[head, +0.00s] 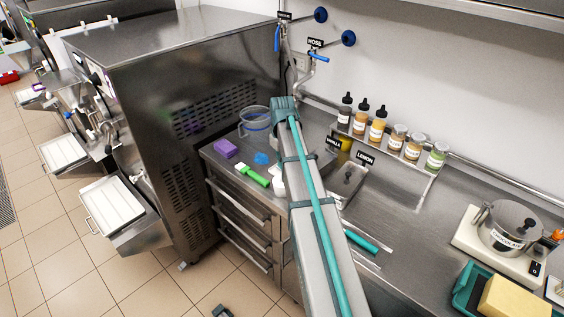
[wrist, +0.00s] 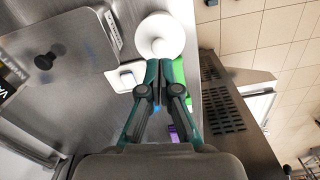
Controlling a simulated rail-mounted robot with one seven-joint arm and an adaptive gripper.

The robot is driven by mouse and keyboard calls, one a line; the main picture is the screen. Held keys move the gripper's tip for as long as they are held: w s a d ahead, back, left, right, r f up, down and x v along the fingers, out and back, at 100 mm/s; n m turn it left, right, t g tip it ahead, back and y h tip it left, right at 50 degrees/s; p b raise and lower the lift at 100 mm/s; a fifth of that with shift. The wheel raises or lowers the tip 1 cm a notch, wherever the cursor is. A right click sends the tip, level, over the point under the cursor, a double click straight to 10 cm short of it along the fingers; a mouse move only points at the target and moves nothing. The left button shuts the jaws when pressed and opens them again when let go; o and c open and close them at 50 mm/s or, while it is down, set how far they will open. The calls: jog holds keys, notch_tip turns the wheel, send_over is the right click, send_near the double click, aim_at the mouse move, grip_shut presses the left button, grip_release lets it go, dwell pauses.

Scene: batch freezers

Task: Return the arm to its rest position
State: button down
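My arm (head: 312,220) reaches from the bottom middle of the head view up over the steel counter, to the right of the large freezer. The head view does not clearly show my gripper's fingers. In the wrist view my gripper (wrist: 159,76) points up the picture, its two dark fingers together with nothing visible between them. A white round item (wrist: 160,36) lies beyond the fingertips. A green-handled tool (wrist: 180,72) is just right of the fingers and partly hidden by them.
Steel lidded tubs (head: 348,178) stand close right of my arm. A purple sponge (head: 226,148), a clear jug (head: 255,118) and a green brush (head: 254,174) are on its left. The freezer (head: 190,90) stands further left. Bottles (head: 377,125) line the wall shelf.

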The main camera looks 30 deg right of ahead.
jog(key=shift+f+b, duration=0.85)
jog(key=shift+f, duration=1.25)
jog(key=shift+r+p, duration=1.8)
jog(key=shift+r, duration=1.7)
jog(key=s+a+f+m, duration=0.1)
jog(key=s+a+f, duration=0.9)
jog(key=f, duration=0.2)
jog(key=s+a+f+m, duration=0.1)
jog(key=s+a+f, duration=0.85)
jog(key=f, duration=0.25)
jog(key=s+f+g+b, duration=0.6)
jog(key=s+f+b, duration=0.4)
jog(key=s+f, duration=1.9)
jog(key=shift+s+a+f+g+b, duration=0.25)
jog(key=shift+s+a+g+b, duration=0.05)
jog(key=shift+s+a+g, duration=0.1)
